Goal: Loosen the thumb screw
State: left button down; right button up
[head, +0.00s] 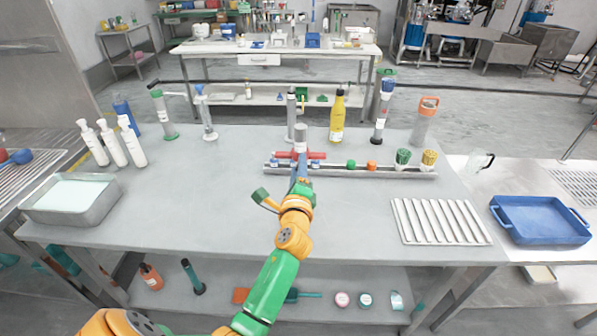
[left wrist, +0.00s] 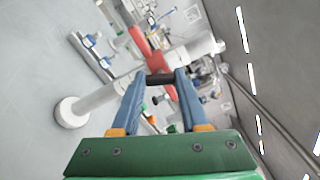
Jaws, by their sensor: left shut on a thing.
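In the left wrist view, the blue fingers of my left gripper (left wrist: 160,80) are shut on a small dark piece (left wrist: 160,78), which appears to be the thumb screw. The screw is hidden in the head view. My right gripper is not in view.
A long rack (head: 390,171) with small coloured items runs right of the grinder. A yellow bottle (head: 337,118) stands behind it. White bottles (head: 111,142) and a metal tray (head: 72,197) are at left, a slatted rack (head: 441,221) at right. The table's front middle is mostly clear.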

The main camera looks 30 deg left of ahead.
pick_arm(q)
jog(key=shift+f+n+b, duration=0.1)
jog(key=shift+n+b, duration=0.55)
jog(key=shift+n, duration=1.65)
jog(key=shift+c, duration=2)
grip_release()
jog(key=b+v, duration=0.1)
jog(key=v, duration=0.6)
